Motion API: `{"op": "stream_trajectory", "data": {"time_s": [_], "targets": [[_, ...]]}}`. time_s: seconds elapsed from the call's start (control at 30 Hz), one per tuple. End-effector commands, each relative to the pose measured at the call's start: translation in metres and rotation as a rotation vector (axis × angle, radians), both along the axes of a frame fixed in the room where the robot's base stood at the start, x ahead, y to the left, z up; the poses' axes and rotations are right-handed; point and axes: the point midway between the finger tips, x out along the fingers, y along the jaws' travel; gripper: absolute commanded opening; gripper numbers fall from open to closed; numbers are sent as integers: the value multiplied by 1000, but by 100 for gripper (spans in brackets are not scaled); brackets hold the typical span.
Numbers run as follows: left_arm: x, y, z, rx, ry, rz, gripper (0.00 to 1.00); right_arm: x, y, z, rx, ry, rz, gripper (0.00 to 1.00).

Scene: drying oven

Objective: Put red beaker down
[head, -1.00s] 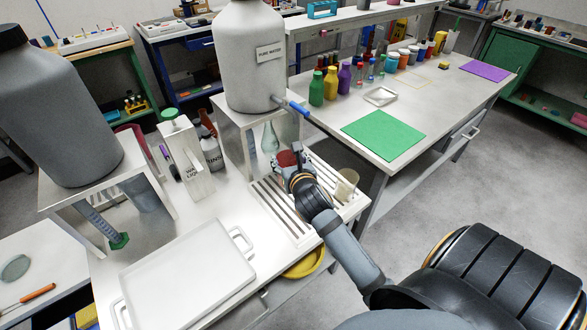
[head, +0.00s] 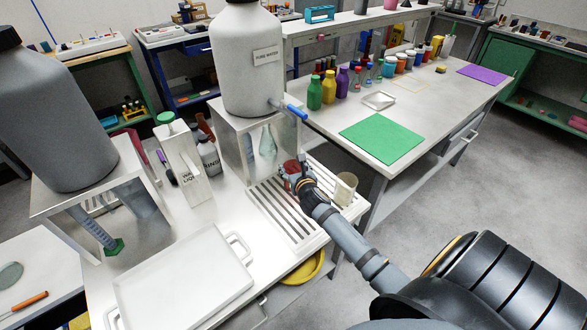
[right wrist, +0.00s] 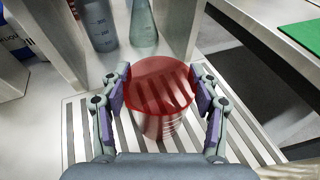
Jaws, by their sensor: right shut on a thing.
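The red beaker (right wrist: 160,85) is seen from above in the right wrist view, a translucent red cup between the two fingers. In the head view the red beaker (head: 291,168) shows only partly, just past my right gripper (head: 297,181). In the right wrist view my right gripper (right wrist: 160,92) is shut on the beaker's sides. The beaker is over the slatted drain rack (right wrist: 80,130), which also shows in the head view (head: 275,212). I cannot tell whether its base touches the slats. My left gripper is not in view.
A cream beaker (head: 344,188) stands on the rack to the right. The metal stand (head: 236,150) with the large water jug (head: 247,60) is just behind, its blue tap (head: 292,110) overhead. A white tray (head: 180,285) lies at the front left.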

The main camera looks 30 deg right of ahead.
Motion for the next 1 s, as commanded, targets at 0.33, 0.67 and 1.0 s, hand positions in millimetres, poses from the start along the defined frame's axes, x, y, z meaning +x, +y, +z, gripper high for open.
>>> {"op": "stream_trajectory", "data": {"time_s": [0.33, 0.67, 1.0], "targets": [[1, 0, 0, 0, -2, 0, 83, 0, 0, -2, -1, 0, -1, 73], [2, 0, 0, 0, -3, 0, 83, 0, 0, -2, -1, 0, 0, 85], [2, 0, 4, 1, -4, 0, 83, -39, 12, 12, -3, 3, 2, 85]]}}
